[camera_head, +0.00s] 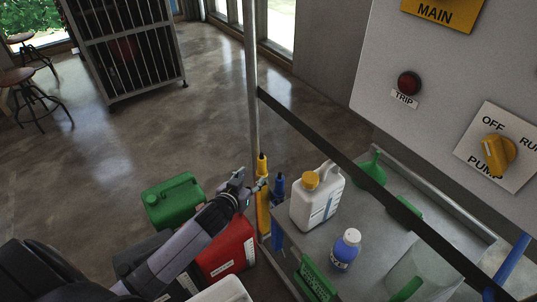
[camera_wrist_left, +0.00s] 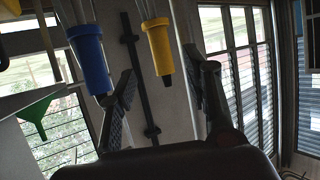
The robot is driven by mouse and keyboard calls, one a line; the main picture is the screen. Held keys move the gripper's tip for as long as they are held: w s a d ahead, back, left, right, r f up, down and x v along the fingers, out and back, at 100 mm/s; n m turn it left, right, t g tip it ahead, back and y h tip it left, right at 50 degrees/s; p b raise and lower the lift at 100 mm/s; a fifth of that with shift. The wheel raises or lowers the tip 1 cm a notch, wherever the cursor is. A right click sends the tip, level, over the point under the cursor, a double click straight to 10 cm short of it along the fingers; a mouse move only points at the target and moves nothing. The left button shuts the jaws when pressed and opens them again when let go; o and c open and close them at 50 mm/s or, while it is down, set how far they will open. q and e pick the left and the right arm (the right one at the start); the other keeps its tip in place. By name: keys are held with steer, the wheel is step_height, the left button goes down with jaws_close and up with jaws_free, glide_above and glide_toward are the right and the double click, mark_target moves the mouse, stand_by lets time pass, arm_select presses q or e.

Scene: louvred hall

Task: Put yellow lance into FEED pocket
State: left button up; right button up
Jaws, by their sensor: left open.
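The yellow lance (camera_head: 263,208) hangs upright at the left end of the grey shelf, beside a blue lance (camera_head: 279,185). My left gripper (camera_head: 250,187) is close beside the yellow lance, on its left in the head view. In the left wrist view, the open fingers of the gripper (camera_wrist_left: 165,90) are spread, with the yellow lance (camera_wrist_left: 158,48) showing between and beyond them, not gripped. The blue lance (camera_wrist_left: 90,60) is just outside the left finger. No pocket marked FEED can be made out. My right gripper is not in view.
A dark bar (camera_head: 350,175) crosses before the control panel (camera_head: 450,80).

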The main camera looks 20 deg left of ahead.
mark_target(260, 167)
arm_select(q)
steer(key=b+x, duration=0.3)
steer(key=shift+w+r, duration=0.15)
steer(key=shift+w, duration=0.05)
steer(key=b+x, duration=0.2)
steer(key=x, duration=0.2)
steer(key=shift+w, duration=0.3)
steer(key=shift+b+x, duration=0.55)
steer(key=shift+x, duration=0.45)
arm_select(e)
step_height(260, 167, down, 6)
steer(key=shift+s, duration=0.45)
arm_select(q)
steer(key=shift+r, duration=0.1)
steer(key=shift+p, duration=0.3)
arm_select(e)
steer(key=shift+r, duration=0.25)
arm_select(q)
steer(key=shift+c, duration=0.5)
